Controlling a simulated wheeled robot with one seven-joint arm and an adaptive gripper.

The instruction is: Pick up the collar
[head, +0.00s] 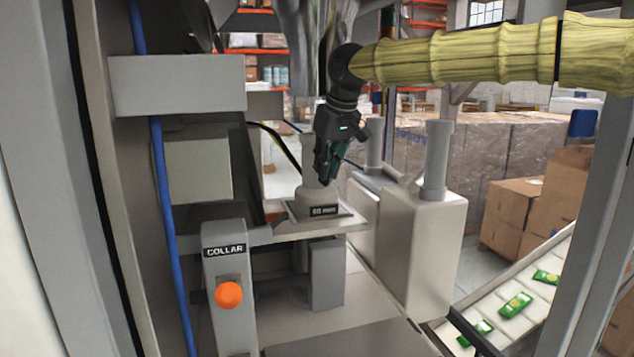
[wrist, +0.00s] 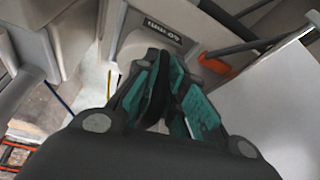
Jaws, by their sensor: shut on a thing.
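The fingers hide part of the collar, and the exact grip contact is hard to see.
A grey post (head: 227,262) marked "COLLAR" with an orange knob stands front left. A pale box-like housing with a cylinder (head: 436,160) stands close on the right. A conveyor (head: 530,290) with green packets runs lower right. Frame uprights bound both sides.

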